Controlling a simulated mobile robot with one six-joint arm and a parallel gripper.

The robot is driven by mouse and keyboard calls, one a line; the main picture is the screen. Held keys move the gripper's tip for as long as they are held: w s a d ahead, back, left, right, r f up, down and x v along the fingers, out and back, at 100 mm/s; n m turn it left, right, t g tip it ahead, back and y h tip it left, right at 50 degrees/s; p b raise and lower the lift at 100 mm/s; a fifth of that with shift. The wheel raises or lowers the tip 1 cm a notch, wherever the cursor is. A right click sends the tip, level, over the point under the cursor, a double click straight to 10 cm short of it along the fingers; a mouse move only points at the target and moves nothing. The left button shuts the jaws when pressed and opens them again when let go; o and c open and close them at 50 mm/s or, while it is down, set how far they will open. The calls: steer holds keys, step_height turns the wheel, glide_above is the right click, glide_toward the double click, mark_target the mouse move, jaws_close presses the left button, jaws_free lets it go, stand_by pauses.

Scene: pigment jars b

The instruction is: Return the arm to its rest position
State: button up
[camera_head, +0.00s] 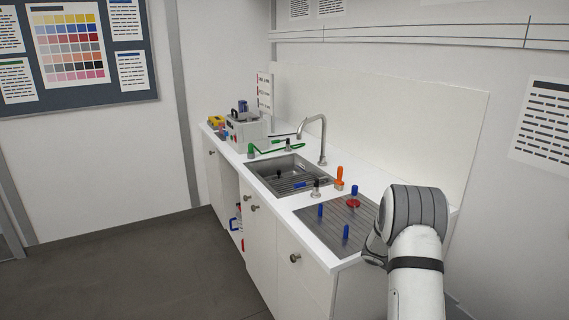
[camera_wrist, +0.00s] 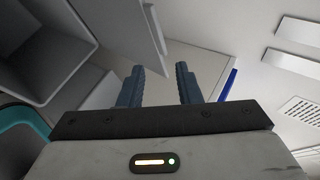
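My arm (camera_head: 414,250) rises at the lower right in the head view, with its grey-banded joint in front of the counter's near end. My gripper is not seen in the head view. In the wrist view my gripper (camera_wrist: 158,78) shows two dark blue-grey fingers standing well apart. Nothing is between them. The wrist camera looks at pale walls and a ceiling rather than at the sink counter.
A white counter (camera_head: 268,172) holds a sink (camera_head: 262,166) with a tap. Its drainboard (camera_head: 330,238) bears several small blue-topped items and a red one; an orange-handled item (camera_head: 340,178) stands behind. In the wrist view a grey open box (camera_wrist: 40,50) lies left of the fingers.

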steer(key=s+a+r+m+t+y, duration=0.1)
steer(key=s+a+r+m+y, duration=0.1)
steer(key=s+a+r+m, duration=0.55)
steer(key=s+a+r+m+y, duration=0.3)
steer(key=s+a+r+m, duration=0.2)
steer(key=a+r+m, duration=0.5)
steer(key=s+a+r+m+t+y, duration=0.3)
steer(key=s+a+m+y, duration=0.2)
steer(key=s+a+m, duration=1)
steer(key=m, duration=0.4)
steer(key=shift+s+a+y, duration=0.25)
steer(key=shift+s+y, duration=0.15)
steer(key=shift+s, duration=0.15)
